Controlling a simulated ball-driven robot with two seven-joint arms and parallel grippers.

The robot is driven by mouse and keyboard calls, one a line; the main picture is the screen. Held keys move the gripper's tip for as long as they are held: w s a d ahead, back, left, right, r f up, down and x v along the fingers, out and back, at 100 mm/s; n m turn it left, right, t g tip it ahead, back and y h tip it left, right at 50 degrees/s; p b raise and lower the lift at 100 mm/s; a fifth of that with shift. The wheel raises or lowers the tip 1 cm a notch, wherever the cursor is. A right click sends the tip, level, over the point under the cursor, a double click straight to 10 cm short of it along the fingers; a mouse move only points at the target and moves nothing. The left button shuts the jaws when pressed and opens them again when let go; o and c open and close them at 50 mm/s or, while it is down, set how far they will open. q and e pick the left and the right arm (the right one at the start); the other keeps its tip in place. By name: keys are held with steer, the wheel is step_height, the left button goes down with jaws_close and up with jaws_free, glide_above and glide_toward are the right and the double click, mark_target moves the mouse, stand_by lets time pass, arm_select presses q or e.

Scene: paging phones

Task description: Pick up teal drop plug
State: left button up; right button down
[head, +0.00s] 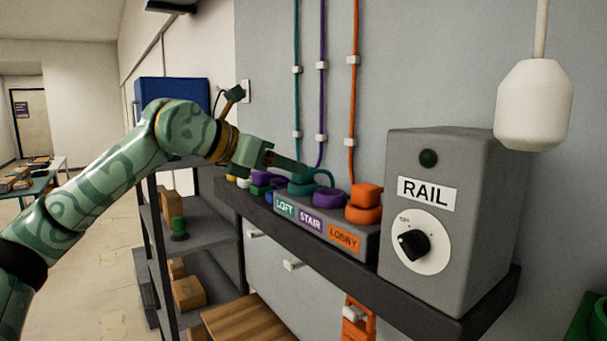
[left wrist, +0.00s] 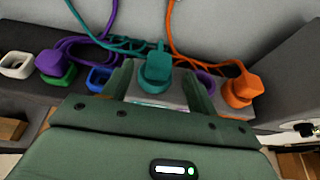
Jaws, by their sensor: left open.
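The teal drop plug (left wrist: 156,66) sits on the teal LOFT socket of the grey label block, its teal cord running up the wall. In the head view the teal plug (head: 301,180) is partly covered by my left gripper (head: 286,164). My left gripper (left wrist: 160,74) is open, and in the left wrist view its fingers lie to either side of the plug. I cannot tell whether they touch it. My right gripper is not in view.
The purple STAIR socket (head: 329,199) is bare. A purple plug (left wrist: 54,63) sits on a green socket at left. An orange plug (head: 367,194) sits on the LOBBY socket. The grey RAIL box (head: 452,240) stands right on the shelf. A white pendant (head: 535,105) hangs above.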

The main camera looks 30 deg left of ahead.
mark_target(310, 172)
arm_select(q)
steer(key=shift+x, duration=0.85)
steer(key=shift+w+d, duration=0.15)
steer(key=shift+w, duration=0.15)
steer(key=shift+w+f+p, duration=0.15)
steer(key=shift+w+p, duration=0.1)
steer(key=shift+p, duration=0.15)
steer(key=p+x, duration=0.2)
steer(key=x, duration=0.2)
steer(key=shift+w+d, duration=0.1)
steer(key=shift+w+f, duration=0.15)
steer(key=shift+c, duration=1.2)
steer(key=shift+s, duration=0.3)
steer(key=c, duration=0.8)
steer(key=shift+w, duration=0.1)
steer(key=shift+c, duration=0.2)
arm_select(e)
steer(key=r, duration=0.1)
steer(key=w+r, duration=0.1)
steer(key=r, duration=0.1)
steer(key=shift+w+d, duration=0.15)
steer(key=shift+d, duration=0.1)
